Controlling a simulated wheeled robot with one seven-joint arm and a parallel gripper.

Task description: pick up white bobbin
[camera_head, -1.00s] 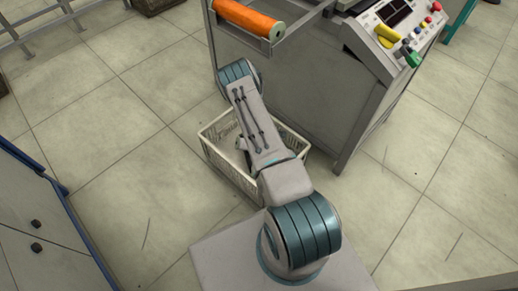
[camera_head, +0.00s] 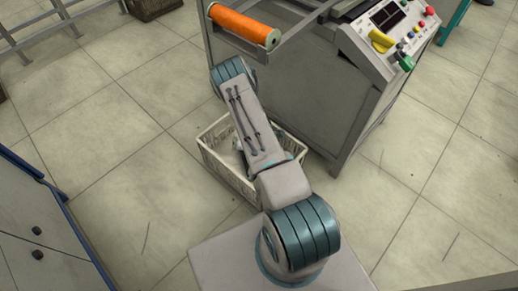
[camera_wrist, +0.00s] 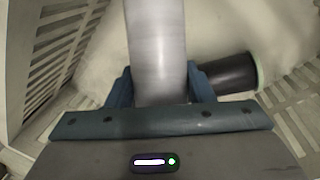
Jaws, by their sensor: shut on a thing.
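The white bobbin (camera_wrist: 156,45) is a pale cylinder that runs up from between the fingers of my gripper (camera_wrist: 160,88) in the wrist view. My gripper is shut on it, with one blue finger on each side. The far end of the bobbin is cut off by the top of the picture. The grip is inside or just over the white slatted crate (camera_wrist: 50,50), whose wall and floor show around it. In the head view the crate (camera_head: 222,172) stands on the floor, and my arm hides the gripper and most of the bobbin.
A black bobbin (camera_wrist: 228,74) with a pale green rim lies in the crate, close right of my gripper. An orange bobbin (camera_head: 245,25) sits on the grey machine (camera_head: 290,90) behind the crate. A cabinet (camera_head: 35,235) stands at the left. Floor between cabinet and crate is clear.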

